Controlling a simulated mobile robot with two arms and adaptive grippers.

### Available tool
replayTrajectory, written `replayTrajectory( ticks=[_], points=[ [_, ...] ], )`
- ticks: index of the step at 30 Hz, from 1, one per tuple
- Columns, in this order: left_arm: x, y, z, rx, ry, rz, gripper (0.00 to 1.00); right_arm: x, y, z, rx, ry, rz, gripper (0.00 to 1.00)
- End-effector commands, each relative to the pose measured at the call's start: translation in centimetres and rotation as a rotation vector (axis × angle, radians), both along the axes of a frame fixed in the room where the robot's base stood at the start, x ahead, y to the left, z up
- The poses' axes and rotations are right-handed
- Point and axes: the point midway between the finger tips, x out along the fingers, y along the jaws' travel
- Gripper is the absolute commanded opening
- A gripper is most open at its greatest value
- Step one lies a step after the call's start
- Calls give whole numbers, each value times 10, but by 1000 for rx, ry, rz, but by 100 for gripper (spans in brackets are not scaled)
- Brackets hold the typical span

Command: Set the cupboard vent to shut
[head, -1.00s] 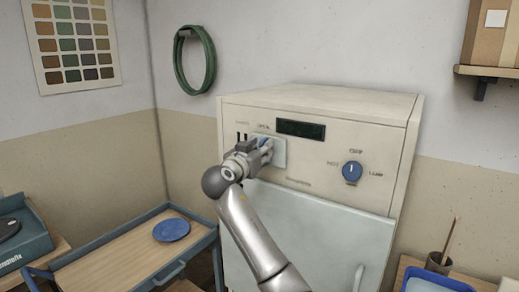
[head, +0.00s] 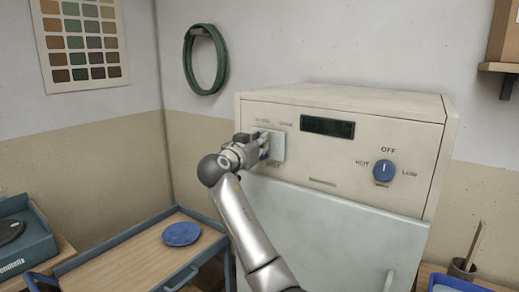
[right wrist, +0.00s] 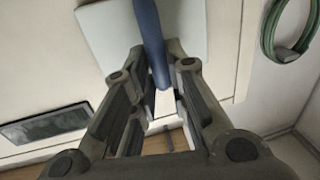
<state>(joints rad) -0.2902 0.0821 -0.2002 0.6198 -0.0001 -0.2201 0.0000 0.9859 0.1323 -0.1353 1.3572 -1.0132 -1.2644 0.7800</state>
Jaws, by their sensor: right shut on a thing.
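The cupboard vent is a pale square plate (head: 278,145) at the upper left of the cupboard's front panel, under two small labels I cannot read surely. The plate also shows in the right wrist view (right wrist: 105,45), with a blue upright tab (right wrist: 153,45) on it. My right gripper (head: 263,146) is shut on the blue tab; its fingers (right wrist: 155,85) lie on both sides of it. No dark vent slots show in the head view now; the plate and gripper cover that area. My left gripper is not in view.
The cream cupboard (head: 345,97) has a dark display (head: 327,127), a blue knob (head: 384,171) pointing at OFF, and a closed pale door (head: 320,230). A trolley (head: 130,262) with a blue plate (head: 181,234) stands at left. A green hose (head: 188,65) hangs on the wall.

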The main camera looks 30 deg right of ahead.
Motion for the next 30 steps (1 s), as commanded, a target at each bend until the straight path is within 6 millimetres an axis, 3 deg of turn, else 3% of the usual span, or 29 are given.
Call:
replayTrajectory(
  ticks=[4,9,10,14,20,24,30],
  points=[
    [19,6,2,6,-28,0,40,6,7,2,-8,1,29,0],
    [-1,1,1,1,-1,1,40,6,7,3,-7,0,29,0],
    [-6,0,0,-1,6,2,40,6,7,3,-7,-1,29,18],
    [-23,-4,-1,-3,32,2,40,6,7,3,-7,-1,28,35],
    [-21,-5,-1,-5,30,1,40,5,6,1,-5,0,24,35],
    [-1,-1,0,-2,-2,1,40,4,7,1,-4,1,23,35],
    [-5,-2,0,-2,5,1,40,-9,30,0,-2,0,27,35]
  ],
)
